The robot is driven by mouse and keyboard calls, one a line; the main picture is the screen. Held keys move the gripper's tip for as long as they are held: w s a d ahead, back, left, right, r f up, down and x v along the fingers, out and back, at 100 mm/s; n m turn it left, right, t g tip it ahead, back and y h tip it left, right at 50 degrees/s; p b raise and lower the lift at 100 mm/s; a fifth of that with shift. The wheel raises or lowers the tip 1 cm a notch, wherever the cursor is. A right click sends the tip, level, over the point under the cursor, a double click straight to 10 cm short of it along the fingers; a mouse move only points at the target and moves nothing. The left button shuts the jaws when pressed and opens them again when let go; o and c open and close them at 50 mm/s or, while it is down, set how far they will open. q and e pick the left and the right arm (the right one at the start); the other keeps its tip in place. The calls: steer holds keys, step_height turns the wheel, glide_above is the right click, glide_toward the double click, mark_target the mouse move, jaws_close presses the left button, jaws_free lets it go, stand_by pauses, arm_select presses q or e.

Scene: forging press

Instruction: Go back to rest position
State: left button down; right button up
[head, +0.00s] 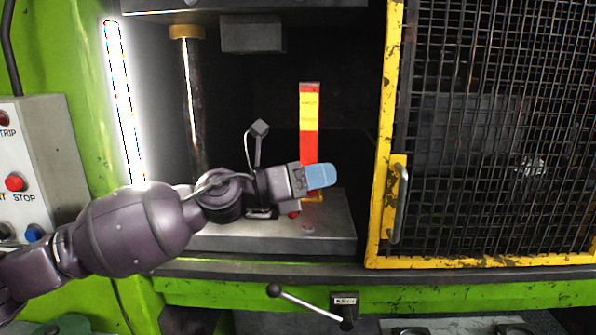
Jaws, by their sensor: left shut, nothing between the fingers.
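My left gripper (321,176) is inside the press opening, above the grey metal press bed (330,235). Its blue fingertips are shut with nothing visible between them. My left arm reaches in from the left across the front of the press. A red and yellow upright piece (310,115) stands just behind the fingertips; its lower part is partly hidden by the gripper. I cannot tell whether the two touch. My right gripper is not in view.
A yellow-framed mesh door (383,150) with a handle (400,203) stands right of the opening. A control box (38,165) with buttons is at the left. A lever (305,302) sticks out below the bed. A bright light strip (124,100) and a column (190,100) stand at the opening's left.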

arm_select(q)
steer(key=a+f+n+t+y, duration=0.4)
steer(key=a+f+n, duration=0.3)
steer(key=n, duration=0.5)
steer(key=a+f+n+t+y+b, duration=0.1)
steer(key=a+f+n+t+y, duration=0.35)
steer(key=f+n, duration=0.65)
steer(key=a+f+n+t+y, duration=0.35)
steer(key=a+f+n, duration=0.35)
steer(key=n, duration=0.6)
steer(key=s+a+f+n+g+y, duration=0.2)
steer(key=s+a+f, duration=0.4)
steer(key=s+f, duration=0.6)
steer(key=s+a+f+n+g+y+b, duration=0.1)
steer(key=s+a+f+n+g+y, duration=0.2)
steer(key=s+f, duration=1)
steer(key=a+f+n+y, duration=0.2)
steer(key=a+n, duration=0.2)
steer(key=shift+s+f, duration=0.25)
steer(key=shift+s, duration=0.05)
steer(key=shift+w, duration=0.1)
